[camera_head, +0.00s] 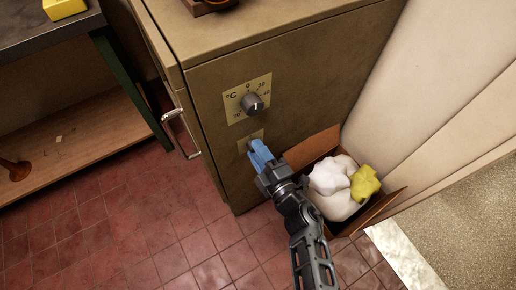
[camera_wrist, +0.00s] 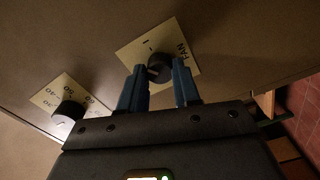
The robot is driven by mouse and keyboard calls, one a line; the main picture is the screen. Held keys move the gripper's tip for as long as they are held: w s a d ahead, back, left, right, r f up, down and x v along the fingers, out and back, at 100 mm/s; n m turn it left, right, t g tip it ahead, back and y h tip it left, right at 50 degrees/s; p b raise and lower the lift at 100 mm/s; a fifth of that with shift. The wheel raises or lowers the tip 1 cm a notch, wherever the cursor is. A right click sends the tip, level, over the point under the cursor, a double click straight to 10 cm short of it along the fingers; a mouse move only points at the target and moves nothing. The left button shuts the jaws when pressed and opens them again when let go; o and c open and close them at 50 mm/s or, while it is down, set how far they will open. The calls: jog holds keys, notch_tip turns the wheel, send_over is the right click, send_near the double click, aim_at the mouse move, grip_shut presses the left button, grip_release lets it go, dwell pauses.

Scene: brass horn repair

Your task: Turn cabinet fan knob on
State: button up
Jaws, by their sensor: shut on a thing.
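The fan knob (camera_wrist: 159,68) is a dark round knob on a cream plate (camera_wrist: 150,48) lettered "FAN", on the cabinet's side. One short stroke mark shows on the plate; the rest of its markings are hidden by the fingers and knob. My gripper (camera_head: 257,150) has its blue fingers on either side of the knob and is shut on it. In the head view the fingertips cover the knob, and only part of the fan plate (camera_head: 243,146) shows. The cabinet (camera_head: 310,75) is tan metal. The knob's exact setting cannot be read.
A temperature knob (camera_head: 252,104) on a °C dial plate sits just above the fan plate. A cardboard box (camera_head: 312,147) with white and yellow crumpled stuff stands on the floor right of my gripper. A handle (camera_head: 181,134) sticks out at the cabinet's left. Red tiles lie clear front left.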

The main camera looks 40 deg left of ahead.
jog(key=shift+m+p, duration=1.25)
jog(key=shift+m, duration=2.45)
jog(key=shift+d, duration=0.1)
jog(key=o, duration=1.1)
jog(key=shift+c, duration=0.2)
jog(key=p+v, duration=0.2)
jog(key=v, duration=0.5)
jog(key=shift+s+d, duration=0.15)
jog(key=shift+d, duration=0.15)
